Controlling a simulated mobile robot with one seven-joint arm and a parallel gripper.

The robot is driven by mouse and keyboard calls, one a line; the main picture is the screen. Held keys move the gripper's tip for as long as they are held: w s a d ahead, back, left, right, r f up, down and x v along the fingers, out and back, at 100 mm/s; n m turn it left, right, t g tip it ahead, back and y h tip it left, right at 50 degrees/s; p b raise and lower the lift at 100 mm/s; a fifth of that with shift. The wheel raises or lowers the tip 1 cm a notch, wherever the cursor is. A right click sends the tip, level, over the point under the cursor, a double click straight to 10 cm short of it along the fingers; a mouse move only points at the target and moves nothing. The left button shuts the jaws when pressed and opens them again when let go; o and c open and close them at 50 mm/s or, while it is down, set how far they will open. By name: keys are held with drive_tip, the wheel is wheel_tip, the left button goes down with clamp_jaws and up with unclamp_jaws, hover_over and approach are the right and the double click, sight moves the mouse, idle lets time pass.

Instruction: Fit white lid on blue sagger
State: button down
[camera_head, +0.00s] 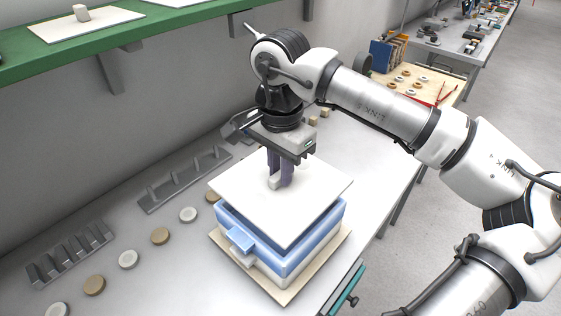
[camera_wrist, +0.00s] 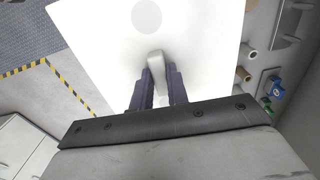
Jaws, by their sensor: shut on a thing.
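The white lid (camera_head: 302,207) is a flat square plate with a small upright handle (camera_wrist: 156,66) in its middle. My gripper (camera_head: 279,184) is shut on this handle from above. In the wrist view the two purple fingers of my gripper (camera_wrist: 158,86) stand on either side of the handle. The blue sagger (camera_head: 283,245) is a square box right below the lid, with a blue tab on its front left side. The lid covers its opening and looks slightly turned against it. I cannot tell whether the lid touches the rim. The inside of the sagger is hidden.
The sagger stands on a white block over a beige board (camera_head: 227,246) on the white table. Grey racks (camera_head: 70,255) and a row of round discs (camera_head: 160,236) lie to the left. A green shelf (camera_head: 150,32) runs along the wall above. Another bench (camera_head: 425,85) stands behind.

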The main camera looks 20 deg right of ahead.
sight(280, 188)
drive_tip(key=shift+f, duration=0.55)
drive_tip(key=shift+f+b, duration=0.1)
drive_tip(key=shift+b, duration=0.4)
drive_tip(key=shift+f+b, duration=1.25)
drive_tip(key=shift+f, duration=0.05)
drive_tip(key=shift+f+b, duration=0.7)
drive_tip(key=c, duration=1.3)
unclamp_jaws()
wheel_tip(280, 188, up, 14)
drive_tip(key=shift+f+b, duration=0.1)
drive_tip(key=shift+b, duration=0.6)
